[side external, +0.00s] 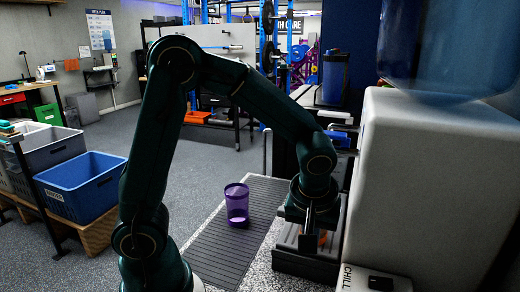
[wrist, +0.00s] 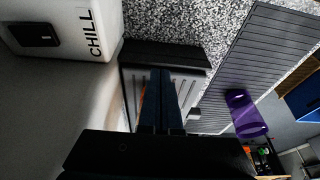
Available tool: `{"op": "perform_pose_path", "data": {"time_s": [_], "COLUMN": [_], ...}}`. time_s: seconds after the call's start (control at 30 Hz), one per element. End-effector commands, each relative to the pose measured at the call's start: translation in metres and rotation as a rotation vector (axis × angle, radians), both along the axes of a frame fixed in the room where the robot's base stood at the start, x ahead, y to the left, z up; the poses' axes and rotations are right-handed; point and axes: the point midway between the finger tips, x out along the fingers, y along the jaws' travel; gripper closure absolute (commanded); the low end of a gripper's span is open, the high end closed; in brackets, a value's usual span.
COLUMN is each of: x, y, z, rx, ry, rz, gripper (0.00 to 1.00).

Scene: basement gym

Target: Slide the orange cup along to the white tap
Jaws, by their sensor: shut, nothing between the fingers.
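A small orange patch (side external: 322,238), likely part of the orange cup, shows beside my gripper (side external: 308,230) at the drip tray (side external: 303,264). In the wrist view, an orange sliver (wrist: 146,102) shows left of my gripper's dark fingers (wrist: 160,76); the rest is hidden. My gripper points down over the drip tray, its fingers shut and empty. I cannot tell whether they touch the cup. A pale fitting (side external: 343,128) sticks out near the cooler's upper front, above a blue one (side external: 338,140); I cannot tell whether the pale one is the white tap.
A purple cup (side external: 237,205) stands on the ribbed grey mat (side external: 215,250), left of my gripper. The white cooler (side external: 430,190), marked CHILL, rises close on the right under a blue bottle (side external: 455,50). A blue crate (side external: 85,190) is far left. The mat's front is clear.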

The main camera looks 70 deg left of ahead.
Motion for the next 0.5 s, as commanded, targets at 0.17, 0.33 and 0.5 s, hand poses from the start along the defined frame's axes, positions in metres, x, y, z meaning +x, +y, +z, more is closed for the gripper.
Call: {"op": "perform_pose_path", "data": {"time_s": [0.17, 0.33, 0.5], "x": [0.0087, 0.0099, 0.0098], "y": [0.0090, 0.0105, 0.0102], "z": [0.0000, 0.0003, 0.0004], "rx": [0.000, 0.000, 0.000], "ry": [0.000, 0.000, 0.000], "rz": [0.000, -0.001, -0.001], "gripper": [1.00, 1.00, 1.00]}}
